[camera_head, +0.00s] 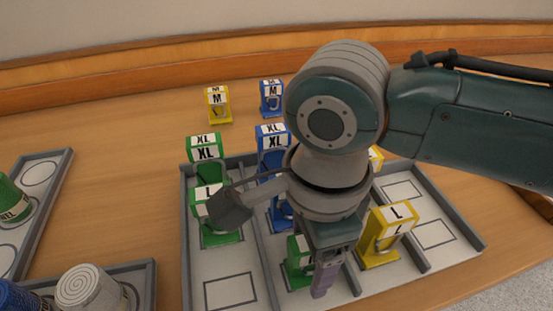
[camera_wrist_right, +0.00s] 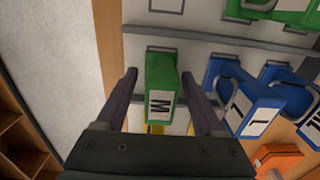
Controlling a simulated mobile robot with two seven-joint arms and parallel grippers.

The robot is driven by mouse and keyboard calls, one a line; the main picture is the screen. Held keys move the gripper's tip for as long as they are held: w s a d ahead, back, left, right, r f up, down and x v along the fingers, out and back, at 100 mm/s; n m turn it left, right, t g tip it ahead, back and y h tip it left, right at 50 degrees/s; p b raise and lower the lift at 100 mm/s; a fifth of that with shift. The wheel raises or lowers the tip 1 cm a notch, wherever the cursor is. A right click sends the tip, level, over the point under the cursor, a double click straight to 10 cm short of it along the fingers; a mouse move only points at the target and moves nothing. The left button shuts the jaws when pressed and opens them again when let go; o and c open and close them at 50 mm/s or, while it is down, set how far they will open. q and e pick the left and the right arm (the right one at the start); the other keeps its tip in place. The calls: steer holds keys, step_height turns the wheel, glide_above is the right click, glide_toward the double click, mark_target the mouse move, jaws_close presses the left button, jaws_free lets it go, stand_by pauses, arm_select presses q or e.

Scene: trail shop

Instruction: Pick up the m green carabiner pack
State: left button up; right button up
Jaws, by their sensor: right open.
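The green M carabiner pack (camera_wrist_right: 160,85) stands between the two fingers of my right gripper (camera_wrist_right: 159,75) in the wrist view, its white M label facing the camera. I cannot tell if either finger touches it. In the head view the green M pack (camera_head: 298,262) is in the middle part of the grey tray (camera_head: 186,262), partly hidden by my right gripper (camera_head: 322,284). My right gripper is open, pointing down over the pack. My left gripper is not in view.
A green L pack (camera_head: 222,238), green XL pack (camera_head: 205,150), blue XL pack (camera_head: 271,140) and yellow L pack (camera_head: 388,230) stand close by in the tray. A yellow M pack (camera_head: 218,103) and blue M pack (camera_head: 271,97) stand behind it. Another tray (camera_head: 148,280) is at lower left.

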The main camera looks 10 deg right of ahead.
jaws_close()
stand_by(0.5)
